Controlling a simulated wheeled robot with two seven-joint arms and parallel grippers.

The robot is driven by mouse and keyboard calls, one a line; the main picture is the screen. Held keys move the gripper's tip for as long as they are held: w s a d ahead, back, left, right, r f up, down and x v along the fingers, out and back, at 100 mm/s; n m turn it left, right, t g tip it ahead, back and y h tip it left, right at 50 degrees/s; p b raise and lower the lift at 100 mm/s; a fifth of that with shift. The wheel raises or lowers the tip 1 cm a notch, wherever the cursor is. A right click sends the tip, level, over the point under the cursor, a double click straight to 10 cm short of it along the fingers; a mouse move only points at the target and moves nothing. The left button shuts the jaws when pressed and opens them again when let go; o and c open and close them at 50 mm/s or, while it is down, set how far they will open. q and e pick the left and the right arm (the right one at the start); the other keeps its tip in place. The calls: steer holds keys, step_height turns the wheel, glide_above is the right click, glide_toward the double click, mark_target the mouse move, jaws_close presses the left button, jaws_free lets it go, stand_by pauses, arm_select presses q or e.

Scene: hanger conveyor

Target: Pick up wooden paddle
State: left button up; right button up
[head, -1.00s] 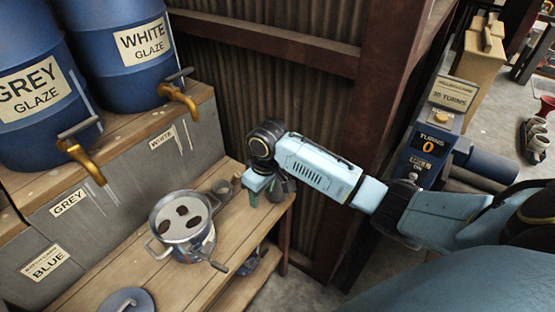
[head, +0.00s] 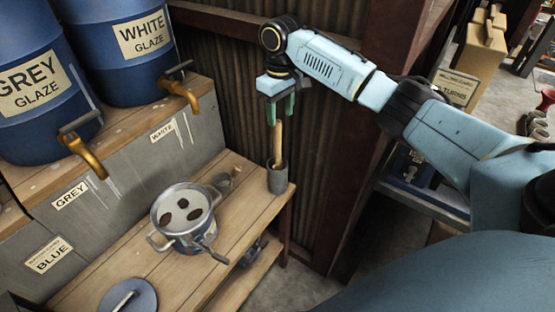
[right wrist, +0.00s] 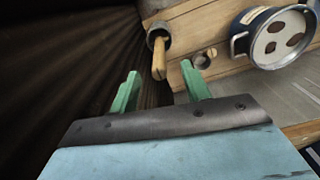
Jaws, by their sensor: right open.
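The wooden paddle (head: 278,143) stands upright in a dark grey cylindrical holder (head: 278,180) at the right end of the wooden bench. Its lower end is hidden inside the holder. My right gripper (head: 280,107) is above it with green fingers pointing down, open and empty, near the top of the handle. In the right wrist view the paddle (right wrist: 159,60) lies ahead of the spread fingers (right wrist: 162,88), slightly toward the left one, with a gap between them. My left gripper is not in view.
A pot (head: 184,215) with dark ovals on its top stands on the bench (head: 140,262), left of the holder. A round lid (head: 128,298) lies at the front. Blue glaze barrels (head: 122,50) with brass taps stand on the shelf behind. A corrugated wall (head: 225,110) is close behind the gripper.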

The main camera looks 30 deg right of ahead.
mark_target(277, 133)
step_height(277, 133, down, 4)
steer(key=shift+r, duration=0.25)
steer(key=f, duration=0.1)
steer(key=w+f, duration=0.1)
steer(key=f, duration=0.2)
steer(key=shift+w+f+b, duration=0.15)
steer(key=shift+w+b, duration=0.15)
steer(key=shift+b, duration=0.05)
steer(key=shift+f, duration=0.5)
jaws_close()
steer(key=shift+r, duration=0.15)
